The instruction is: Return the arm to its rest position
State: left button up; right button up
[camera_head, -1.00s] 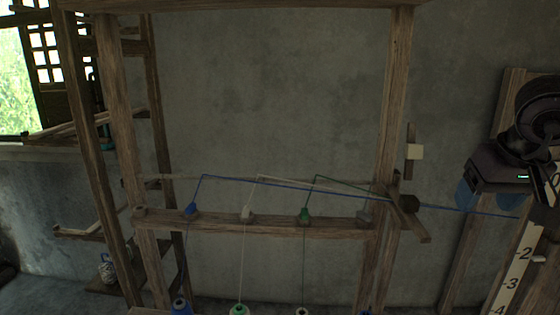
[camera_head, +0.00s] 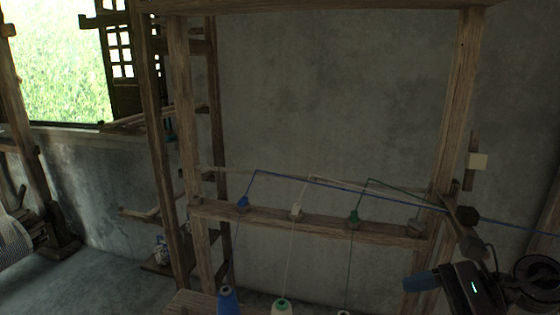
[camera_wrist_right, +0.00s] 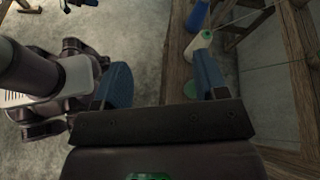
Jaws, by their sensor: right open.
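My right gripper (camera_head: 422,284) is at the lower right of the head view, low in front of the right end of the wooden frame, its blue fingertips pointing left. In the right wrist view, its two blue fingers (camera_wrist_right: 162,78) stand wide apart with nothing between them. Part of my own body shows at the left of that view. My left gripper is not in view.
A wooden loom frame (camera_head: 320,222) carries blue, white and green threads. Blue (camera_head: 228,300) and white (camera_head: 282,306) spools stand below; spools also show in the right wrist view (camera_wrist_right: 199,42). A blue thread (camera_head: 510,225) runs right. Open floor (camera_head: 90,285) lies left.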

notch_tip(320, 180, down, 12)
jog(key=d+m+t+h, duration=0.1)
jog(key=m+t+h, duration=0.3)
jog(key=m+t, duration=1.65)
jog(key=s+d+f+m+g+h, duration=0.1)
jog(key=s+f+m+g+h, duration=0.3)
jog(key=f+m, duration=0.6)
jog(key=s+d+f+m+g+h, duration=0.1)
jog(key=s+f+m+g+h, duration=0.4)
jog(key=m, duration=1.7)
jog(key=s+f+g, duration=0.4)
jog(key=s, duration=0.1)
jog(key=shift+s+d+f, duration=0.25)
jog(key=shift+s+f, duration=0.1)
jog(key=shift+f, duration=0.05)
